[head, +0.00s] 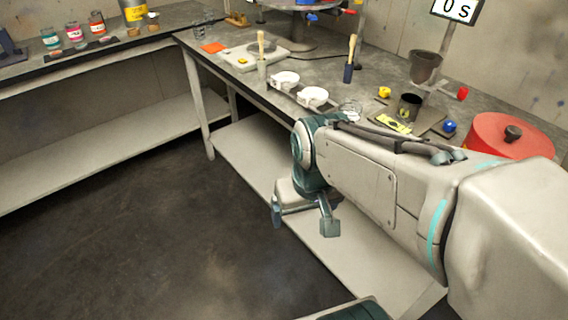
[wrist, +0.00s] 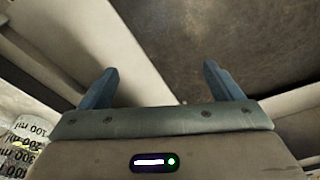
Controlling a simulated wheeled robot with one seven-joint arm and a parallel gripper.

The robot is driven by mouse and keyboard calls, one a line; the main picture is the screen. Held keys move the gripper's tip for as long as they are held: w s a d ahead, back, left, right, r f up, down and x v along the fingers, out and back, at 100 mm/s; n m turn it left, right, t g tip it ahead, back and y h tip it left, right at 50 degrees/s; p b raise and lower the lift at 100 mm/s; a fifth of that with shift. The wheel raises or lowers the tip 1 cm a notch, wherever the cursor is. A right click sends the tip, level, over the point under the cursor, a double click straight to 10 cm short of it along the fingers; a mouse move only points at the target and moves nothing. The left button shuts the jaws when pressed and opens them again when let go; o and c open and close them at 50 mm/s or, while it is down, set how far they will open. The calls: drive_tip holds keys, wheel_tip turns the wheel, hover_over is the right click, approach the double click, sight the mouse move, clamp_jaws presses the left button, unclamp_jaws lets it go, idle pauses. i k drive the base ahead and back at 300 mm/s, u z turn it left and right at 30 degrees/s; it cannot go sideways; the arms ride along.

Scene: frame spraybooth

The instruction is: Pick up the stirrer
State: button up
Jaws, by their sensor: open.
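I cannot tell for certain which thing is the stirrer. Two upright tools with pale wooden upper ends stand on the workbench (head: 330,72): one with a grey lower part (head: 261,55) at the left, one with a dark blue lower part (head: 351,58) further right. My gripper (head: 303,222) is in front of the bench, below its top and over the lower shelf, apart from both tools. Its two blue fingers are spread and empty in the wrist view (wrist: 160,75). Neither tool shows in the wrist view.
Two white cups (head: 313,97) stand near the bench's front edge. A dark metal can (head: 409,107), a grey bucket (head: 425,67) and a red lidded pot (head: 508,135) stand to the right. A graduated clear vessel (wrist: 30,140) shows in the wrist view. The floor (head: 150,230) is clear.

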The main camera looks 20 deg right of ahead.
sight(353, 39)
drive_tip(key=u, duration=0.6)
drive_tip(key=i, duration=1.55)
drive_tip(key=z, duration=2.35)
drive_tip(key=k, duration=0.45)
drive_tip(key=z, duration=0.55)
drive_tip(key=i, duration=0.35)
drive_tip(key=u, duration=0.05)
